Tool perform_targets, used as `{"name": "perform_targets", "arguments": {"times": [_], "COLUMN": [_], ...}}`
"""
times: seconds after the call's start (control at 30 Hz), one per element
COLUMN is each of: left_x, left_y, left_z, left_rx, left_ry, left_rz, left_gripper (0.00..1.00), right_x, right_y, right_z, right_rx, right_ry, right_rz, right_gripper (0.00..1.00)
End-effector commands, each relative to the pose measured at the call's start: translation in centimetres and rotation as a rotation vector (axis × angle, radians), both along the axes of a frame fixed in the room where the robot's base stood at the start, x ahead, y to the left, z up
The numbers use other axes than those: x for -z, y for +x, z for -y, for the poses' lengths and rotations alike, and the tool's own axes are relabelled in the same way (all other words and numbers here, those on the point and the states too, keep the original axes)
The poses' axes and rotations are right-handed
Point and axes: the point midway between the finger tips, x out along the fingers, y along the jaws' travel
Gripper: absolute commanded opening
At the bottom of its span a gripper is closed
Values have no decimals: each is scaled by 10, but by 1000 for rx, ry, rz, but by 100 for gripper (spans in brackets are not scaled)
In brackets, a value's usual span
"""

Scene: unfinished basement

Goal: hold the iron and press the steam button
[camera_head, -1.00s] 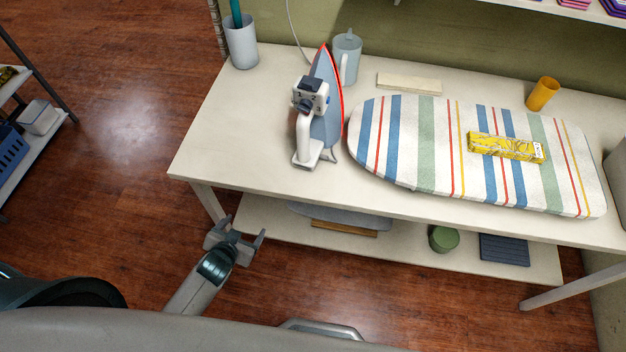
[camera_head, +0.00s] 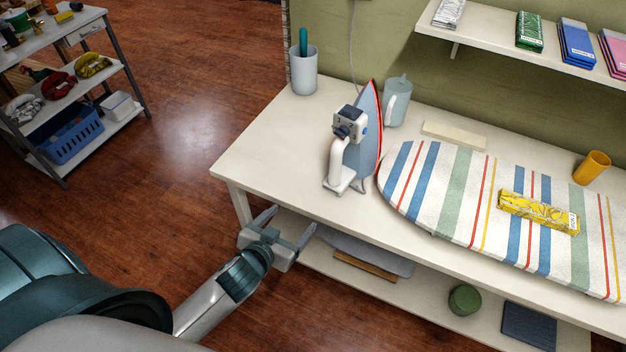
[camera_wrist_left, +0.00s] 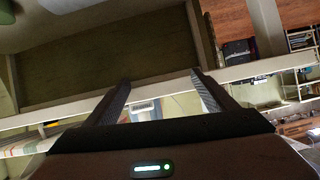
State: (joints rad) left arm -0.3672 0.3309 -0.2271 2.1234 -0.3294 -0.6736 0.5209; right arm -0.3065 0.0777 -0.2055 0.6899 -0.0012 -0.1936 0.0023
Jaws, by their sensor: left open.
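The iron (camera_head: 362,140) stands upright on its heel on the table, with a blue-grey soleplate edged in red and a white handle with dark and blue controls facing the left. A cord rises behind it. My left gripper (camera_head: 290,222) is open and empty in the head view, in front of and below the table's front left edge, well apart from the iron. In the left wrist view my left gripper (camera_wrist_left: 160,83) shows two spread fingers with nothing between them. The steam button cannot be told apart clearly. My right gripper is in neither view.
The white table (camera_head: 270,130) has a lower shelf. A striped ironing board (camera_head: 455,190) with a yellow box (camera_head: 538,212) lies right of the iron. A grey jug (camera_head: 397,103) stands close behind it, and a white cup (camera_head: 303,72) at the back left. Table left of the iron is clear.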

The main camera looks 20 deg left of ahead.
Motion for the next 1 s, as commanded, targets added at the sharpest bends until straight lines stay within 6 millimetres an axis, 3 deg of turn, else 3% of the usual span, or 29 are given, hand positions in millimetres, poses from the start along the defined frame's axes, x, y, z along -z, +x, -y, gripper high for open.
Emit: {"name": "perform_targets", "arguments": {"times": [0.37, 0.8, 1.0], "left_x": [-64, -166, -180], "left_y": [15, 25, 24], "left_z": [9, 35, 40], "left_rx": [34, 155, 177], "left_ry": [-38, -120, -136], "left_rz": [156, 419, 454], "left_gripper": [78, 78, 78], "right_x": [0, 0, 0], "right_y": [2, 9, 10], "right_z": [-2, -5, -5], "right_rx": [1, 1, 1], "right_ry": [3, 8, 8], "right_rz": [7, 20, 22], "right_gripper": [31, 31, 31]}}
